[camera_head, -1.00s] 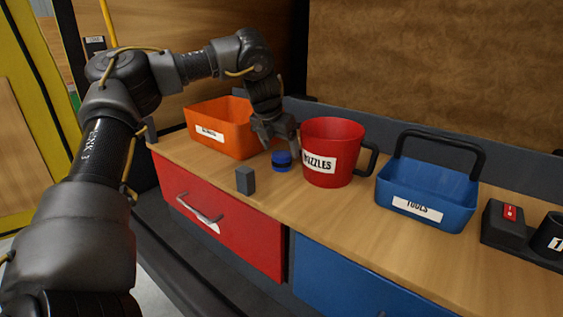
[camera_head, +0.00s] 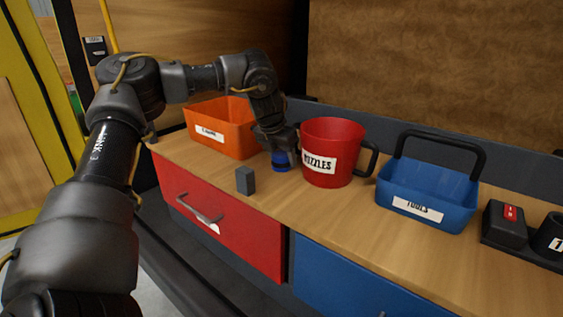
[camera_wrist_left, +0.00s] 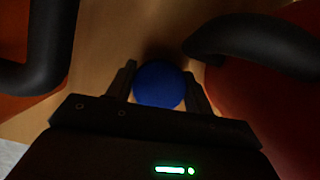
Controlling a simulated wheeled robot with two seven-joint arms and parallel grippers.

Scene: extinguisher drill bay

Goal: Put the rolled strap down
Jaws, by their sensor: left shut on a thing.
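The rolled strap is a small round blue roll (camera_head: 281,167) at the bench top between the orange bin and the red bucket. My left gripper (camera_head: 280,154) reaches down over it and is shut on it. In the left wrist view the blue roll (camera_wrist_left: 160,84) sits between the two fingers of my left gripper (camera_wrist_left: 163,88). The fingers hide part of the roll in the head view. It appears to rest on the wood. My right gripper is not in view.
The red bucket (camera_head: 331,133) labelled NOZZLES is close on the right. The orange bin (camera_head: 233,143) is on the left. A small grey block (camera_head: 245,181) stands in front. A blue TOOLS carrier (camera_head: 424,188) stands further right on the wooden bench top (camera_head: 300,205).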

